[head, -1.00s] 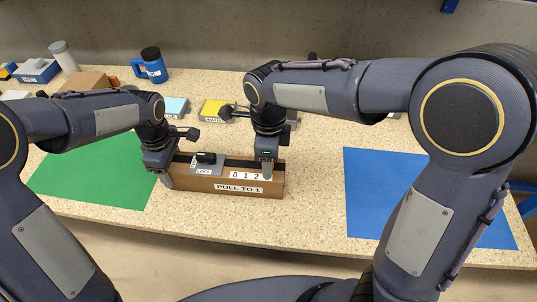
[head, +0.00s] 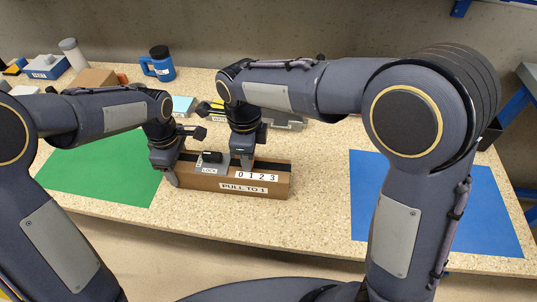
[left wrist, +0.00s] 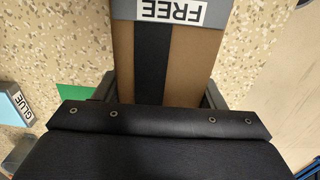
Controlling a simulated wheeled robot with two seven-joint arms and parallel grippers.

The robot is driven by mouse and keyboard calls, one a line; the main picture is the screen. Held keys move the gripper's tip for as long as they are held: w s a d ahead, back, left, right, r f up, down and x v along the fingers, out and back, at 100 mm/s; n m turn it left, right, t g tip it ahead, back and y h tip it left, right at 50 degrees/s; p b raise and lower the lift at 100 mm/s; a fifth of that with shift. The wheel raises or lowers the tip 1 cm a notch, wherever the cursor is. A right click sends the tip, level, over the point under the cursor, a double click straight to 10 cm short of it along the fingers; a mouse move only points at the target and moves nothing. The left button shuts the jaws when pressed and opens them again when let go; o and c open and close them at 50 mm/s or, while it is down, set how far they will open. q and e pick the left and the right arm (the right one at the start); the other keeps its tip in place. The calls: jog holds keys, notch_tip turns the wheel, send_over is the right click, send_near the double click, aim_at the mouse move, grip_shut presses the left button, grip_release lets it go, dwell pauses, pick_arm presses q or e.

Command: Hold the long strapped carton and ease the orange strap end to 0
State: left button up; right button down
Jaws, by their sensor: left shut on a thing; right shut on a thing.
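The long brown strapped carton (head: 212,185) lies on the table, with a "PULL TO 1" label on its front and a dark strap along its top. A grey buckle with a black knob and a "LOCK" label (head: 209,170) sits on it. A "0 1 2 3" scale (head: 257,176) is to its right. My left gripper (head: 173,177) is shut on the carton's left end; the left wrist view shows its fingers on both sides and an upside-down "FREE" label (left wrist: 170,12). My right gripper (head: 246,166) is shut behind the scale near 0. The orange strap end is hidden.
A green mat (head: 100,170) lies left of the carton and a blue mat (head: 430,205) to the right. A blue mug (head: 160,65), a cyan box (head: 183,105) and other items stand at the back. The table between carton and blue mat is clear.

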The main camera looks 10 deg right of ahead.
pick_arm(q)
jog(key=shift+s+d+f, duration=0.1)
jog(key=shift+f, duration=0.05)
pick_arm(e)
jog(key=shift+w+a, duration=0.2)
jog(key=shift+a, duration=0.65)
jog(key=c, duration=1)
grip_release()
jog(key=shift+o, duration=0.2)
jog(key=shift+r, duration=0.1)
notch_tip(320, 180, up, 12)
pick_arm(q)
jog(key=o, duration=1.4)
jog(key=shift+c, duration=0.2)
